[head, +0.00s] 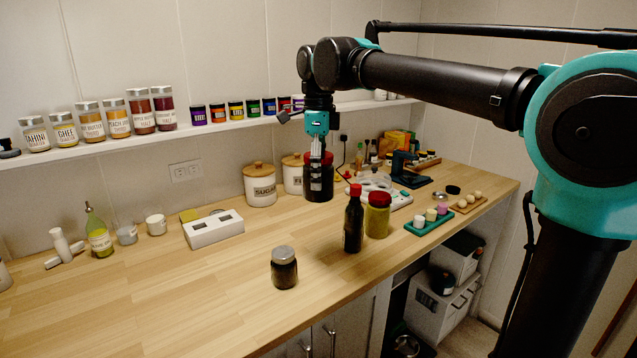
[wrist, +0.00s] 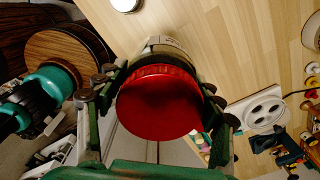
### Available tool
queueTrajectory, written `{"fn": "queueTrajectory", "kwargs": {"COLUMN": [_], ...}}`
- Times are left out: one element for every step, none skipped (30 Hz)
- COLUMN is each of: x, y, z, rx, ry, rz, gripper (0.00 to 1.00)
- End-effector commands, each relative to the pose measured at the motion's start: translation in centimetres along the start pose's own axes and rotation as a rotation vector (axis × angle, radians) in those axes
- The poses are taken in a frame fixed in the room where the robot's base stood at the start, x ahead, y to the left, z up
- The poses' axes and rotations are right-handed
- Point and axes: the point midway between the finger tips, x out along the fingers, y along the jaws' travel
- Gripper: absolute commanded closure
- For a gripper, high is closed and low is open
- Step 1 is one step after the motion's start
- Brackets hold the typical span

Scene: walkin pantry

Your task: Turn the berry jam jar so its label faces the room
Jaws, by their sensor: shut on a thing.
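A dark jar with a red lid, which looks like the berry jam jar (head: 318,182), is held by my gripper (head: 317,155) from above. In the wrist view its red lid (wrist: 160,103) fills the middle, and my gripper's fingers (wrist: 155,88) close on both sides of it. A pale band, perhaps the label (wrist: 168,42), shows past the lid's upper edge. In the head view the visible side of the jar is dark, with no readable label. I cannot tell whether its base touches the counter.
On the wooden counter (head: 170,290), a dark bottle (head: 353,222) and a red-lidded yellow jar (head: 377,218) stand in front of the held jar. A sugar canister (head: 260,186) stands to its left. A small dark jar (head: 284,270) stands nearer. The front left counter is clear.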

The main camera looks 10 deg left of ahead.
Motion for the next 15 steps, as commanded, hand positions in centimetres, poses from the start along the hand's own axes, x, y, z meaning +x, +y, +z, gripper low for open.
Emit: {"fn": "queueTrajectory", "kwargs": {"x": [0.0,0.1,0.2,0.3,0.4,0.6,0.8,1.1,1.4,1.7,1.9,2.3,2.6,2.9,3.3], "y": [0.0,0.0,0.0,0.0,-0.1,-0.1,-0.1,-0.1,-0.2,-0.2,-0.2,-0.3,-0.3,-0.3,-0.3], "z": [0.0,0.0,0.0,0.0,0.1,0.1,0.1,0.1,0.1,0.2,0.2,0.2,0.2,0.2,0.3], "rx": [-0.007,-0.016,-0.033,-0.053,-0.075,-0.115,-0.150,-0.189,-0.247,-0.295,-0.344,-0.412,-0.462,-0.513,-0.581], "ry": [0.000,0.000,0.000,0.000,0.000,0.000,0.000,0.000,0.000,0.000,0.000,0.000,0.000,0.000,0.000], "rz": [0.000,0.000,0.000,0.000,0.000,0.000,0.000,0.000,0.000,0.000,0.000,0.000,0.000,0.000,0.000], "gripper": [0.91,0.91,0.91,0.91,0.91,0.91,0.91,0.91,0.91,0.91,0.91,0.91,0.91,0.91,0.91]}}
